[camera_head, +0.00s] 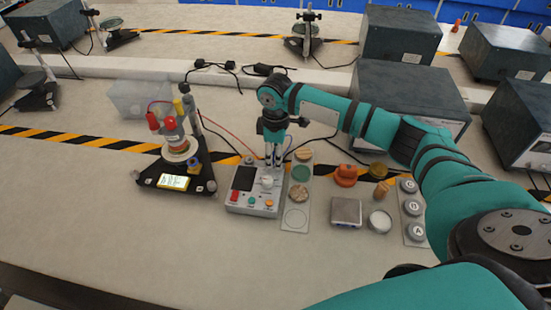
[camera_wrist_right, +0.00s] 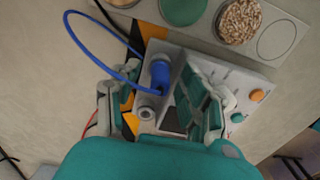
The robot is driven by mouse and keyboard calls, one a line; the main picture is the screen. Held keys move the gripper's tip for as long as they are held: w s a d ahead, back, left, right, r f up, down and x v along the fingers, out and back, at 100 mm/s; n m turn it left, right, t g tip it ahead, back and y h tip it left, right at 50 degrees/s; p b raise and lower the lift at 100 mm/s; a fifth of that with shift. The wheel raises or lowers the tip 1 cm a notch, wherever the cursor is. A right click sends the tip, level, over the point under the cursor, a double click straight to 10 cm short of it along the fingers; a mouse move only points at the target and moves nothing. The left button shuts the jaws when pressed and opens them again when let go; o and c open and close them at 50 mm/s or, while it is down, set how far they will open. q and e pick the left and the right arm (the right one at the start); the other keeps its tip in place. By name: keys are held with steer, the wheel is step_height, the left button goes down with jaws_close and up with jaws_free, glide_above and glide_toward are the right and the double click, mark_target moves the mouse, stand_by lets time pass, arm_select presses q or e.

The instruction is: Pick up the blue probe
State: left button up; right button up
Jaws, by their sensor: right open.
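The blue probe (camera_wrist_right: 160,76) stands in a socket of the grey instrument box in the right wrist view, with a blue cable (camera_wrist_right: 78,35) looping away from it. My right gripper (camera_wrist_right: 160,103) is open, with one finger on each side of the probe in that view. I cannot tell whether the fingers touch it. In the head view my right gripper (camera_head: 273,155) points down over the back of the instrument box (camera_head: 243,206), and I cannot make out the probe there. My left gripper is not in view.
A black triangular stand (camera_head: 150,181) with red terminals is left of the box. A sample strip (camera_head: 294,219) with round pads lies right of it. A small scale (camera_head: 346,211), dishes and a weight strip (camera_head: 412,232) are farther right. The front of the bench is clear.

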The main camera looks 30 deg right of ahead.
steer(key=shift+c, duration=0.4)
jaws_close()
steer(key=shift+r, duration=0.2)
